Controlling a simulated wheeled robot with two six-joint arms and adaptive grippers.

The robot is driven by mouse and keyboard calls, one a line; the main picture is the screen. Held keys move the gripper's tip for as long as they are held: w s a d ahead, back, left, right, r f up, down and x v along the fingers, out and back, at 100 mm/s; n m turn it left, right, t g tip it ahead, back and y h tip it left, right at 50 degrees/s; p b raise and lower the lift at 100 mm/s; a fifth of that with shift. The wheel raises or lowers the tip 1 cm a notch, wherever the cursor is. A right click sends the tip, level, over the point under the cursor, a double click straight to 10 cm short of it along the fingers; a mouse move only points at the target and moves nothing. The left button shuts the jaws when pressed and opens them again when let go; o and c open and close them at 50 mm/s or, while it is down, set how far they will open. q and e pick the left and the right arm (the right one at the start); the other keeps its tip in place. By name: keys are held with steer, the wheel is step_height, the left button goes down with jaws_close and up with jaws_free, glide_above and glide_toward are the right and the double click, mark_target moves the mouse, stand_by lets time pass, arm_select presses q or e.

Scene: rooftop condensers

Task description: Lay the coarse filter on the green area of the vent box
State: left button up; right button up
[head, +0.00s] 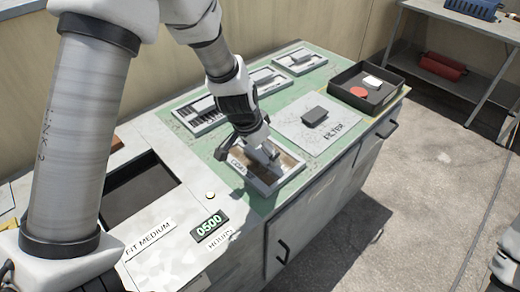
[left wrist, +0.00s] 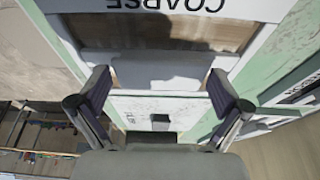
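The coarse filter (head: 283,182) is a pale frame with a brown panel and a label partly reading COARSE. It appears to lie flat on the green area (head: 318,165) of the vent box top, near the front edge. My left gripper (head: 267,153) is right above it and hides part of it. In the left wrist view the filter (left wrist: 243,38) fills the top, its label upside down. There the left gripper's fingers (left wrist: 158,92) are spread wide, near a grey bar on the filter; contact is unclear.
More framed filters (head: 300,61) lie along the back of the green area. A FILTER plate (head: 340,133) with a dark block and a black tray (head: 352,90) are to the right. A dark recess (head: 140,190), FIT MEDIUM label and 0500 display (head: 209,226) are to the left.

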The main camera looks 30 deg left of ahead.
mark_target(255, 155)
arm_select(q)
steer(key=shift+r, duration=0.1)
steer(key=shift+r+p, duration=0.4)
steer(key=shift+p, duration=0.05)
steer(key=p+v, duration=0.3)
steer(key=v, duration=0.3)
steer(key=shift+r+p, duration=0.15)
steer(key=shift+p, duration=0.2)
steer(key=v, duration=0.5)
steer(key=shift+s+p, duration=0.25)
steer(key=shift+p, duration=0.15)
